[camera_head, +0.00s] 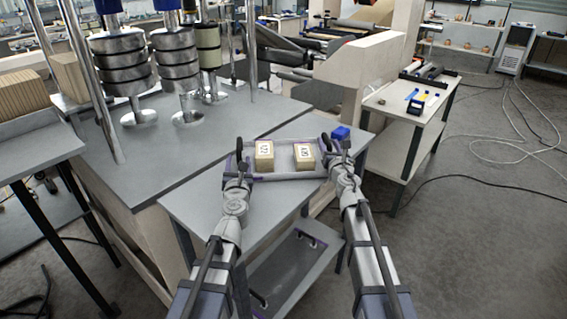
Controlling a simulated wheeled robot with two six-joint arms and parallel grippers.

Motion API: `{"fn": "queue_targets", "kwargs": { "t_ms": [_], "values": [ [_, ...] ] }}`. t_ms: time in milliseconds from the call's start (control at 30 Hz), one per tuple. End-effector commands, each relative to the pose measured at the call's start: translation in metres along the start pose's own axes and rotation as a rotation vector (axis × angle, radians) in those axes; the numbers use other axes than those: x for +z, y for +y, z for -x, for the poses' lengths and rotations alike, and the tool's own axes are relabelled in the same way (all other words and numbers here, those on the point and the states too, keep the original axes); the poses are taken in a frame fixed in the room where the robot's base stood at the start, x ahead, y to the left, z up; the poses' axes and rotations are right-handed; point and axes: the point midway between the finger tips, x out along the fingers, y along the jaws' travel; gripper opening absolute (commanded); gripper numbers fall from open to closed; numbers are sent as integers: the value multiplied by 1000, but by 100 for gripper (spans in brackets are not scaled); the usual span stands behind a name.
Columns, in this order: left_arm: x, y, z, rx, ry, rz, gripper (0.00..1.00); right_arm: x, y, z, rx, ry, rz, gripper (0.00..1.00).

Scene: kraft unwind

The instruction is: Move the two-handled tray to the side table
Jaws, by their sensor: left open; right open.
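The two-handled tray (284,175) is a shallow tray lying on a grey table (210,200) in front of me. Two tan blocks with printed labels, a left one (264,155) and a right one (304,156), sit in it. My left gripper (238,170) is open at the tray's left end. My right gripper (337,152) is open at the tray's right end. The grippers cover the tray's ends, so I cannot tell whether they touch the handles. A side table (392,133) with a pale top stands to the right, apart from the grey table.
A blue object (341,132) lies just behind my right gripper. Small items, including a dark blue box (415,107), lie on the side table. A machine with stacked metal discs (122,65) stands at the back left. Cables (490,125) lie on the floor at right.

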Motion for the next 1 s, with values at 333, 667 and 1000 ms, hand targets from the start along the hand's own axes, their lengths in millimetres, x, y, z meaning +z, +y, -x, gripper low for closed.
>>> {"fn": "queue_targets", "kwargs": {
  "t_ms": [333,667,1000],
  "values": [
    [0,0,0,0,0,0,55,0,0,64,0,0,0,54],
    [0,0,0,0,0,0,55,0,0,111,-1,0,0,54],
    [0,0,0,0,0,0,55,0,0,111,0,0,0,54]
  ]
}}
